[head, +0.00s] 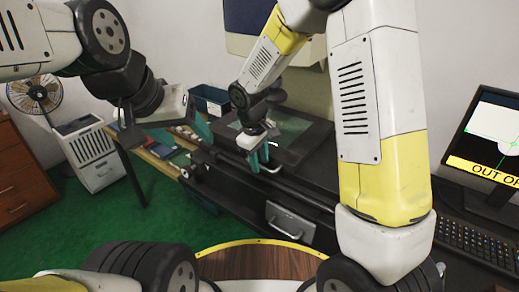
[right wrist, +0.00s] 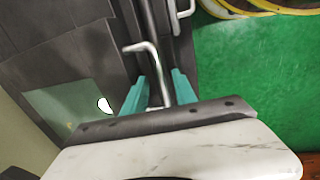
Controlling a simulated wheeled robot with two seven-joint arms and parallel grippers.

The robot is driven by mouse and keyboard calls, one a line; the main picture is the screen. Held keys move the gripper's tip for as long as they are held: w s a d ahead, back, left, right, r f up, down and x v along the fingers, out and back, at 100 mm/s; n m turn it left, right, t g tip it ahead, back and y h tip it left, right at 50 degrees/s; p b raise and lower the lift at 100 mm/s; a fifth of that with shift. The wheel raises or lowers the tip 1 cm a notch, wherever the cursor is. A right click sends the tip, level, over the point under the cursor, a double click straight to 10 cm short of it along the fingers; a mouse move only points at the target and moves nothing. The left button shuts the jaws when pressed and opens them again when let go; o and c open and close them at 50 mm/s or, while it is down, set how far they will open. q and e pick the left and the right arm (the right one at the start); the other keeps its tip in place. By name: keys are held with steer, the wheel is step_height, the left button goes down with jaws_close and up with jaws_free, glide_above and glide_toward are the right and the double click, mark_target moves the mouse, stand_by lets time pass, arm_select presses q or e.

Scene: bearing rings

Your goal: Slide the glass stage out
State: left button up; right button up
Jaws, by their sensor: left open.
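The glass stage (head: 290,128) is a pale greenish pane set in a dark frame on the machine bed. It also shows at the left of the right wrist view (right wrist: 68,108). A bent metal handle bar (right wrist: 147,47) runs between the teal fingers of my right gripper (right wrist: 159,77), which look spread with a gap around it; contact cannot be told. In the head view my right gripper (head: 261,160) points down at the front edge of the bed. My left gripper (head: 200,128) is open and empty, left of the machine.
A metal drawer handle (head: 285,220) is on the machine's front. A wooden shelf with small items (head: 165,150) and a blue bin (head: 210,100) lie to the left. A monitor (head: 495,140) and keyboard (head: 480,222) stand at right. The green floor (head: 100,225) is open at left.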

steer(key=shift+c, duration=0.2)
jaws_close()
stand_by(1.1)
